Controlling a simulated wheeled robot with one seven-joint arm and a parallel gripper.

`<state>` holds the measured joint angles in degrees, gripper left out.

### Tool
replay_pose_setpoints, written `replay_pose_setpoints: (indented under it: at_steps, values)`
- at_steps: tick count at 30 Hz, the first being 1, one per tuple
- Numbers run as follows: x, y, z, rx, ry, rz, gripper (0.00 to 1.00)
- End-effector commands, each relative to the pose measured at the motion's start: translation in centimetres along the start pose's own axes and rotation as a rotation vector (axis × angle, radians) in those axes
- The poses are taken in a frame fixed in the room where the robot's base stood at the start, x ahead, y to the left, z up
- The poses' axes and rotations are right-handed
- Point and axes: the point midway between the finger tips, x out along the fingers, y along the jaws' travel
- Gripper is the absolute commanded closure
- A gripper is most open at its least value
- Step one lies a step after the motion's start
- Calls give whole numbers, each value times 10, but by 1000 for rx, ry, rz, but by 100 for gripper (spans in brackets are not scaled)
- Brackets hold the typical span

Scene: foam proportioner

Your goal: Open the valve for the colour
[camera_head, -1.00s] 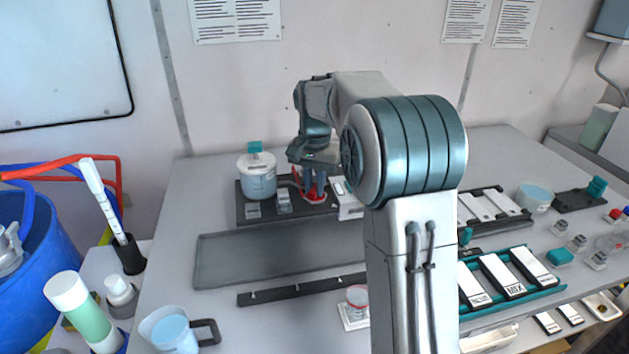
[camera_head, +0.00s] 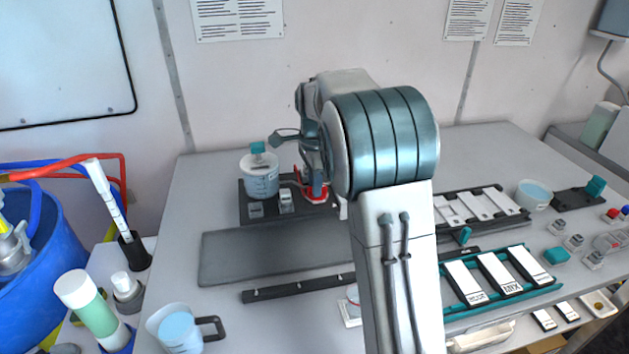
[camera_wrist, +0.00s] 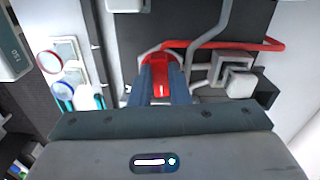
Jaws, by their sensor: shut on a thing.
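The red valve handle (camera_wrist: 160,72) is between my two fingers in the wrist view, and a red pipe runs from it to the right. In the head view its red part (camera_head: 316,196) shows low beside the jar, mostly behind my arm. My gripper (camera_wrist: 165,88) is shut on the red handle; it also shows in the head view (camera_head: 314,182), partly covered by my own arm. The handle's exact angle is hard to tell. A lidded jar with a teal knob (camera_head: 261,178) stands just left of the valve on a dark base plate (camera_head: 246,213).
A grey mat (camera_head: 270,258) and a black rail (camera_head: 300,288) lie in front of the valve. A measuring jug (camera_head: 178,328) stands at the front left. A teal rack of white labelled blocks (camera_head: 502,274) is on the right. The wall is close behind.

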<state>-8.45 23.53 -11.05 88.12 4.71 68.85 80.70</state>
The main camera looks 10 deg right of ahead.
Motion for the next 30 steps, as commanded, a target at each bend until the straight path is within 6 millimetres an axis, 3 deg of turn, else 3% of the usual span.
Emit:
replay_pose_setpoints:
  at_steps: [9,24,25,27,30]
  values:
    - [-2,-2,0,102,1,-6,100]
    - [-2,-2,-1,120,0,-6,100]
    - [-2,-2,0,120,0,-6,79]
    - [-2,-2,0,120,0,-6,63]
    - [-1,-1,0,119,0,-4,63]
